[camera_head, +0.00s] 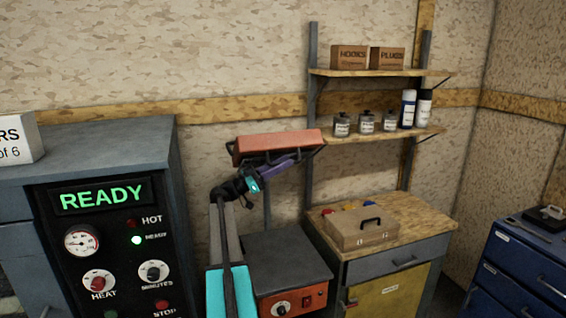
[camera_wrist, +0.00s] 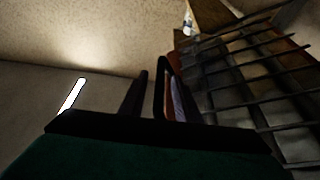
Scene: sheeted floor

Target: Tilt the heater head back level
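The heater head (camera_head: 275,142) is a red-orange box with a dark underside, up on a post against the wall. It sits tilted, its right end a little higher in the head view. Its barred grille (camera_wrist: 245,75) fills the right of the wrist view. A purple bar (camera_head: 280,167) runs just under the head; it also shows in the wrist view (camera_wrist: 178,103), beside the right finger. My gripper (camera_wrist: 150,85) is close below the head's left part. Its two dark fingers stand apart with nothing seen between them. Contact with the bar cannot be told.
A grey oven cabinet (camera_head: 105,152) with a READY display stands left. A low dark unit with an orange front (camera_head: 290,300) is below the head. A bench (camera_head: 415,215) with a brown case (camera_head: 362,232) and two wall shelves (camera_head: 380,72) are right. A blue drawer cabinet (camera_head: 520,270) stands far right.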

